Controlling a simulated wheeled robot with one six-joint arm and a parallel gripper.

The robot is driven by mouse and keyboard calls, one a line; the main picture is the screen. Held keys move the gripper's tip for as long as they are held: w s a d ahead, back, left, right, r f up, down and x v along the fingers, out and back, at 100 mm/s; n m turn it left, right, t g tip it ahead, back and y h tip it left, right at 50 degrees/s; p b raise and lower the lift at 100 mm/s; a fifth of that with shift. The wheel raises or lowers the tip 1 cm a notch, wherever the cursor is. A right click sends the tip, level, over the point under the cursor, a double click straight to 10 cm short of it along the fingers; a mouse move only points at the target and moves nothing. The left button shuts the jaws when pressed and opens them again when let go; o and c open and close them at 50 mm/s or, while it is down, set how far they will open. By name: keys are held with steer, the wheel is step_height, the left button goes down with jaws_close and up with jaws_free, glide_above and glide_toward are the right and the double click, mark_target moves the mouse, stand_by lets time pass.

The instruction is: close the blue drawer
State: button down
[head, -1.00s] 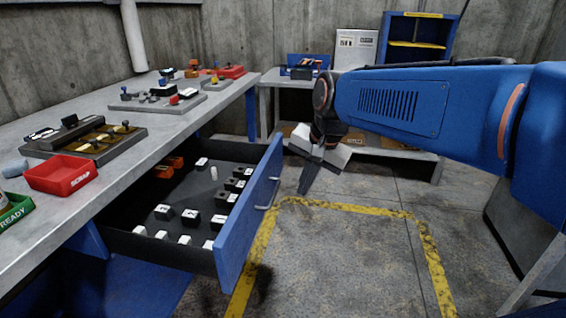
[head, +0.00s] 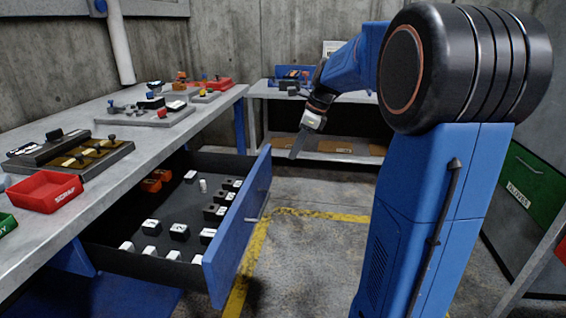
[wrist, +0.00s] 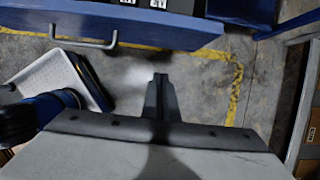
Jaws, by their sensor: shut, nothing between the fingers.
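The blue drawer (head: 240,226) stands pulled out from under the grey workbench, with its blue front facing right. Its silver handle (head: 257,219) is on the front, and the handle also shows at upper left in the wrist view (wrist: 84,42). Dark and white blocks and orange pieces sit inside. My gripper (head: 297,146) is shut and empty, pointing down beyond the far end of the drawer front in the head view. In the wrist view the closed fingers (wrist: 161,84) point toward the drawer front, with a gap of floor between, to the right of the handle.
The workbench (head: 212,112) carries a red scrap bin (head: 48,190) and several fixtures. A second bench (head: 262,92) stands against the back wall. A green-fronted cabinet (head: 535,190) is at the right. Floor with yellow lines (head: 310,214) is clear beside the drawer.

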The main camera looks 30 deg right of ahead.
steer(key=w+a+f, duration=0.4)
steer(key=a+f, duration=0.2)
steer(key=f, duration=0.2)
steer(key=shift+w+f, duration=0.25)
steer(key=shift+f, duration=0.1)
